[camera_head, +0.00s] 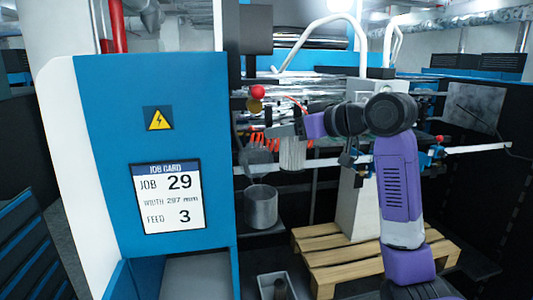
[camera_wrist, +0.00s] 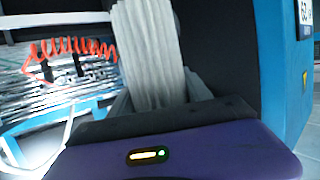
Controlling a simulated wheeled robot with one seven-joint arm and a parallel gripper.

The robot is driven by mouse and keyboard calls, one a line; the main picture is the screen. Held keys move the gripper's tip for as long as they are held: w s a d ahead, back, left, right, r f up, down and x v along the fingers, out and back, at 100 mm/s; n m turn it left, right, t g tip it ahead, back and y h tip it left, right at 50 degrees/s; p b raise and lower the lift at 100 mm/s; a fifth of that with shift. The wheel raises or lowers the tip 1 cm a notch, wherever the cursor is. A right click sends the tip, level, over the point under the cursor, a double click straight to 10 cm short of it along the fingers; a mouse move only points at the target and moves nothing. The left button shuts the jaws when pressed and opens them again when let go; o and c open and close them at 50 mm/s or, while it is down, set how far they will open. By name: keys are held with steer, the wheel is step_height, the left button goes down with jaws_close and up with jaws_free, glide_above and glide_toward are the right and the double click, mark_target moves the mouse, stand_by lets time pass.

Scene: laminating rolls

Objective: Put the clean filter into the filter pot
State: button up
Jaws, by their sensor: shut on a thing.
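The clean filter (camera_head: 292,155) is a pale, pleated cylinder. My gripper (camera_head: 288,133) is shut on it and holds it in the air, roughly upright. In the wrist view the filter (camera_wrist: 150,45) stands between the two grey fingers of my gripper (camera_wrist: 160,98). The filter pot (camera_head: 261,208) is a grey metal cup on a dark ledge beside the blue cabinet. The filter is above the pot and a little to its right in the head view, apart from it. The inside of the pot is mostly hidden.
A blue cabinet (camera_head: 110,110) with a job card stands close on the left. A red coiled hose (camera_head: 265,143) hangs behind the filter. A light tray (camera_head: 265,284) with a dark object inside sits below the pot. A wooden pallet (camera_head: 335,262) lies to the right.

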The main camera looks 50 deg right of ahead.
steer(key=w+a+f+p, duration=0.2)
steer(key=a+f, duration=0.1)
steer(key=f, duration=0.4)
steer(key=shift+w+a+p, duration=0.25)
steer(key=shift+a+p, duration=0.1)
steer(key=shift+f, duration=0.2)
steer(key=o, duration=1.5)
steer(key=shift+r, duration=0.1)
steer(key=shift+o, duration=0.2)
steer(key=b+v, duration=0.2)
steer(key=v, duration=1)
